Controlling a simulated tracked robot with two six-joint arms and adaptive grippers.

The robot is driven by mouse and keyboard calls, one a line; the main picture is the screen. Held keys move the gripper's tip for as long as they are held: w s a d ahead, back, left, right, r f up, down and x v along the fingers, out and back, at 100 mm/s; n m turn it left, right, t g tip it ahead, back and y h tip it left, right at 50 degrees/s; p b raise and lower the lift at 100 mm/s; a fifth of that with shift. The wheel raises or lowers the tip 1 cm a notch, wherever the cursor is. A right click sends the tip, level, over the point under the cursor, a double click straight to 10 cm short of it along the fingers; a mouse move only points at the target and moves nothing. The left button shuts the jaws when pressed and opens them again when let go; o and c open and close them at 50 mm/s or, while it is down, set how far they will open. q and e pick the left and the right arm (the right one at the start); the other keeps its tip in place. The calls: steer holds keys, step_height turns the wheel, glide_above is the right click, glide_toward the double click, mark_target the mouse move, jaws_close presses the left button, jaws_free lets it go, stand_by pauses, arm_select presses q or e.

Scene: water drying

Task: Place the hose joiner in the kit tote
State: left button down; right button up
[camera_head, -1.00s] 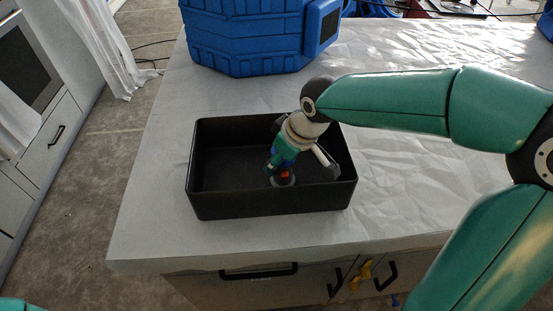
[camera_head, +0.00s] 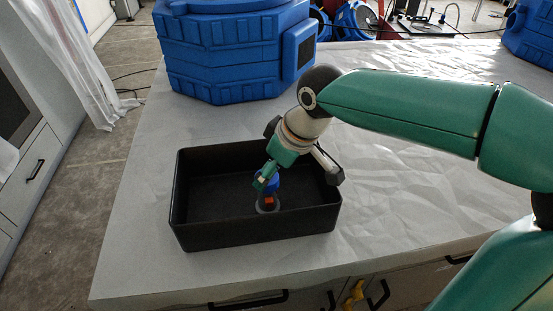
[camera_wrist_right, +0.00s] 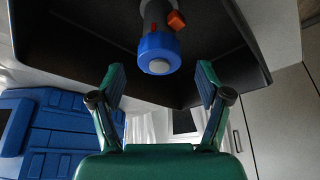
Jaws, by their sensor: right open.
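The hose joiner (camera_head: 268,184) stands roughly upright inside the black kit tote (camera_head: 255,228), right of its middle. It has a blue end collar, an orange-red clip and a pale ring at its foot. In the right wrist view the joiner's blue end (camera_wrist_right: 159,52) faces the camera, and the tote's dark inside (camera_wrist_right: 85,45) surrounds it. My right gripper (camera_head: 270,172) is over the tote, just above the joiner. In the right wrist view its two fingers (camera_wrist_right: 160,78) are spread, with a gap between them and the blue collar. My left gripper is out of view.
The tote rests on a white-covered worktop (camera_head: 400,200) near its front edge. A large blue case (camera_head: 235,50) stands behind it. The worktop right of the tote is clear beneath my right arm. Drawer handles and a yellow item (camera_head: 354,292) are below the edge.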

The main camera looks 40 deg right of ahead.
steer(key=shift+v, duration=2.15)
steer(key=shift+s, duration=0.1)
